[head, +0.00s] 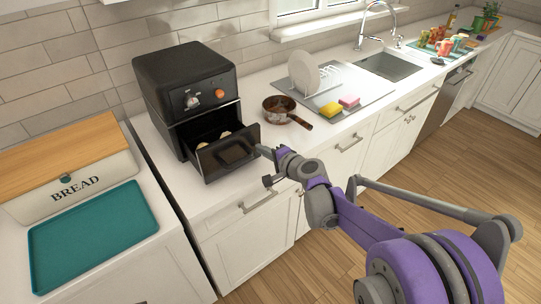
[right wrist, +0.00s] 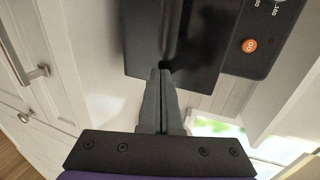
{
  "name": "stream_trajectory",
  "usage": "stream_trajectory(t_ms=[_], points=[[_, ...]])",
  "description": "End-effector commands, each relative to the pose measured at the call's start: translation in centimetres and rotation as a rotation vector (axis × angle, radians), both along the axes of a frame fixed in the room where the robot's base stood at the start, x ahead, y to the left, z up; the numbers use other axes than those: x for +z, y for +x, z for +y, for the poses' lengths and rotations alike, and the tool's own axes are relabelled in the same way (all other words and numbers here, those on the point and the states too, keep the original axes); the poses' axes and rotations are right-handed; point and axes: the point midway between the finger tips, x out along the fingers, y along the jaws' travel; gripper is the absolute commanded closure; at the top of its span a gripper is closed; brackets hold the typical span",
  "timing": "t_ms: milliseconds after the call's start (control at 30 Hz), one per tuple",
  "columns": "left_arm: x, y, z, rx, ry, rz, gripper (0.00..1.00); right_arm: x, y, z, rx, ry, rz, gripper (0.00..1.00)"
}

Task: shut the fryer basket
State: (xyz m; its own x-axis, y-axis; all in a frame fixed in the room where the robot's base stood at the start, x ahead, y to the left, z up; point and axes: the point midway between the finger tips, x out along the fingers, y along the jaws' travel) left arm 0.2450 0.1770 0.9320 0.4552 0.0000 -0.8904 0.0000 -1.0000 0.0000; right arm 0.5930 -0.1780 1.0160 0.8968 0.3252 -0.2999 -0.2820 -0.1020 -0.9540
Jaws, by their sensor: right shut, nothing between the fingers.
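The black air fryer (head: 186,85) stands on the white counter. Its basket (head: 229,155) is pulled out toward the front, with pale food pieces (head: 226,136) inside. My right gripper (head: 260,149) is shut and empty at the right end of the basket's front. In the right wrist view, the shut fingertips (right wrist: 163,73) point at the dark basket front (right wrist: 188,35) and overlap its lower edge. I cannot tell if they touch it. The fryer's orange knob (right wrist: 249,45) shows at the right of that view. My left gripper is not in view.
A brown pan (head: 280,108) with its handle toward the front stands right of the fryer. A bread box (head: 75,185) and teal tray (head: 95,235) lie to the left.

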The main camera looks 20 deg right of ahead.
Motion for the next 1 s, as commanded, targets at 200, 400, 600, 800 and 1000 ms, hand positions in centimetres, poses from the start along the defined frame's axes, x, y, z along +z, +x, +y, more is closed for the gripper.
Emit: stream_trajectory(t_ms=[200, 400, 600, 800, 1000], points=[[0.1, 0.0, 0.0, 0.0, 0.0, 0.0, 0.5, 0.0, 0.4, 0.2, 0.0, 0.0, 0.001, 1.0], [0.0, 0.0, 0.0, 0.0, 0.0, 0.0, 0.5, 0.0, 0.4, 0.2, 0.0, 0.0, 0.001, 1.0], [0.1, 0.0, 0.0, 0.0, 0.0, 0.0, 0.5, 0.0, 1.3, 0.5, 0.002, -0.001, 0.001, 1.0], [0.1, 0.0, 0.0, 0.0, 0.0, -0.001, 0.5, 0.0, 4.3, 1.7, 0.003, 0.0, 0.0, 1.0], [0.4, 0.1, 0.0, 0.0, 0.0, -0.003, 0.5, 0.0, 8.4, 3.2, 0.003, 0.0, 0.0, 1.0]])
